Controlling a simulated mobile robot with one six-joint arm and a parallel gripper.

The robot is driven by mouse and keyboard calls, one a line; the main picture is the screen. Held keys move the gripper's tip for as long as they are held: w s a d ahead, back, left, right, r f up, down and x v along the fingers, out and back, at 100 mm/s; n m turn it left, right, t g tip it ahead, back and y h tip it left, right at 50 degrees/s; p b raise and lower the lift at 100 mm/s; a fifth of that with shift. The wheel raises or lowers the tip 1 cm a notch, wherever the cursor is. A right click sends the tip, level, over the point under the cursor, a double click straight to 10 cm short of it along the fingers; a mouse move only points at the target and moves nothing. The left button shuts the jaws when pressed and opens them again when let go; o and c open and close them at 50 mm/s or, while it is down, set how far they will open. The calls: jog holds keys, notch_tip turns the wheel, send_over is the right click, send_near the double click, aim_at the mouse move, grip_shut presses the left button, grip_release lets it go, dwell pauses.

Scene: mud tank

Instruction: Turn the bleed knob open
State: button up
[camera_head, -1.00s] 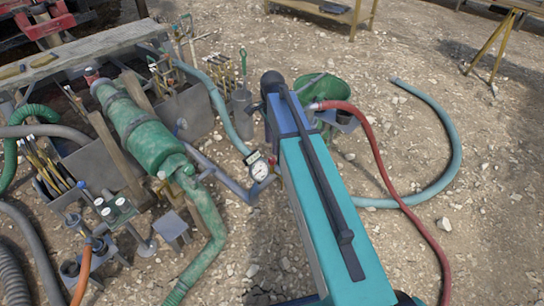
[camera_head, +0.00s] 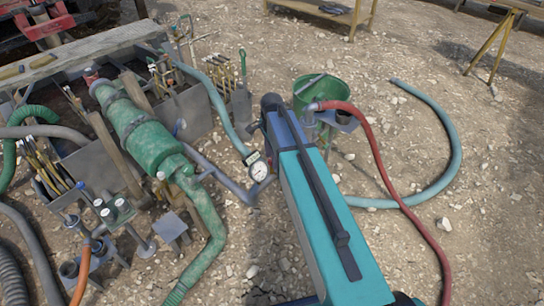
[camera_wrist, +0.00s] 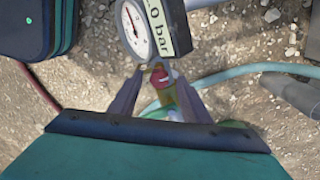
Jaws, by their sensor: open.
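In the wrist view, a small red knob (camera_wrist: 158,77) sits on a brass-coloured fitting (camera_wrist: 168,96). My gripper (camera_wrist: 157,73) is open, with one finger on each side of the knob. I cannot tell whether either finger touches it. A round white-faced gauge (camera_wrist: 133,28) with a "0 bar" label (camera_wrist: 163,28) is just above the knob. The gauge also shows in the head view (camera_head: 258,170), left of my arm. In the head view my arm hides the knob and my gripper.
A red hose (camera_head: 378,158) and a pale blue hose (camera_head: 455,150) lie on stony ground at right. A green bucket (camera_head: 316,92) stands beyond my arm. A green cylinder (camera_head: 145,138) with pipes and tools fills the left. Open ground lies at far right.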

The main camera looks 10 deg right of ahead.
jog(key=c, duration=1)
jog(key=shift+c, duration=0.2)
jog(key=shift+w+r+n+p, duration=0.1)
jog(key=shift+n+p, duration=0.25)
jog(key=shift+n, duration=0.05)
jog(key=n+p, duration=0.1)
jog(key=n, duration=0.1)
jog(key=shift+r+n, duration=0.1)
jog(key=shift+n, duration=0.2)
jog(key=n+p, duration=0.2)
jog(key=n, duration=0.3)
jog(key=shift+w+p, duration=0.1)
jog(key=shift+p, duration=0.3)
jog(key=n+p, duration=0.1)
jog(key=n, duration=0.3)
jog(key=shift+a+n, duration=0.1)
jog(key=shift+n, duration=0.3)
jog(key=n+p, duration=0.1)
jog(key=n, duration=0.3)
jog(key=shift+n, duration=0.4)
